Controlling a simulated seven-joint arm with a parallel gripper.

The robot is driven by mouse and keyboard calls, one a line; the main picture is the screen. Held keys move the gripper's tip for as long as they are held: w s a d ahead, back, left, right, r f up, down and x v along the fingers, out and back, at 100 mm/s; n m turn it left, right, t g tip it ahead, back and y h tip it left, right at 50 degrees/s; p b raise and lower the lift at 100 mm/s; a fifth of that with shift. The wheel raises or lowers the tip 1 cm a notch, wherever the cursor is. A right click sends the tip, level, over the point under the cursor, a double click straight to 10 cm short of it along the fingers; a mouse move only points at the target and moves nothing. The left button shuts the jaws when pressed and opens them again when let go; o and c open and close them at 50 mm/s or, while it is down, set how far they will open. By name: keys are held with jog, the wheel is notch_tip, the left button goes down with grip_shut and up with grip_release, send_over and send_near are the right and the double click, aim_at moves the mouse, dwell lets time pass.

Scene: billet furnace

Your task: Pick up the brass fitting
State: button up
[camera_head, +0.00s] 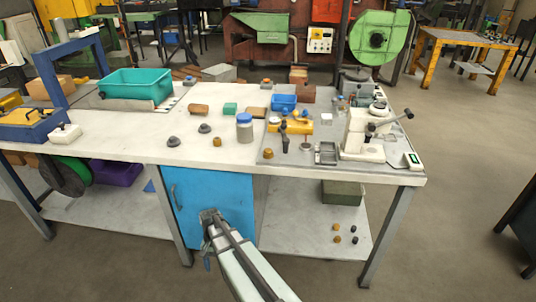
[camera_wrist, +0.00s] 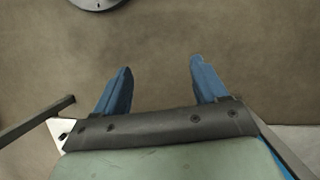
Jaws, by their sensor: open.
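Several small brass-coloured pieces could be the brass fitting, and I cannot tell which it is. One brass-coloured piece (camera_head: 217,142) stands on the white tabletop left of the blue-lidded jar. Another brass-coloured piece (camera_head: 267,154) sits at the grey plate's front left. Small brown or brass pieces (camera_head: 337,227) lie with dark ones on the lower shelf. My gripper (camera_head: 208,216) is in front of the blue cabinet door, below the tabletop and apart from these pieces. In the wrist view its two blue fingers (camera_wrist: 160,75) are spread, with nothing between them.
The white workbench (camera_head: 190,150) carries a jar (camera_head: 244,128), grey knobs (camera_head: 204,128), a teal bin (camera_head: 135,86) and a white lever press (camera_head: 362,135). The blue cabinet (camera_head: 210,190) and bench legs stand by my gripper. A green box (camera_head: 342,193) is on the lower shelf.

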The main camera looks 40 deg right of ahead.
jog(key=w+d+r+m+t, duration=0.1)
jog(key=w+d+r+m, duration=0.15)
jog(key=w+r, duration=0.4)
jog(key=w+d+r+m+t, duration=0.1)
jog(key=w+d+r, duration=0.2)
jog(key=w+r, duration=0.4)
notch_tip(320, 180, up, 25)
jog(key=m+t, duration=0.2)
jog(key=m, duration=0.3)
send_over(268, 150)
jog(key=w+a, duration=0.6)
jog(key=a, duration=0.7)
jog(key=shift+w+a+f+n, duration=0.15)
jog(key=shift+w+n, duration=0.05)
jog(key=shift+n, duration=0.05)
jog(key=s+d+r+m+h, duration=0.1)
jog(key=s+d+r+m, duration=0.2)
jog(key=d, duration=0.4)
jog(key=s+d+r+h, duration=0.1)
jog(key=s+d+r, duration=0.2)
jog(key=d+r, duration=0.3)
jog(key=shift+d+f, duration=0.15)
jog(key=shift+f, duration=6.75)
jog(key=shift+c, duration=0.4)
jog(key=c, duration=1.2)
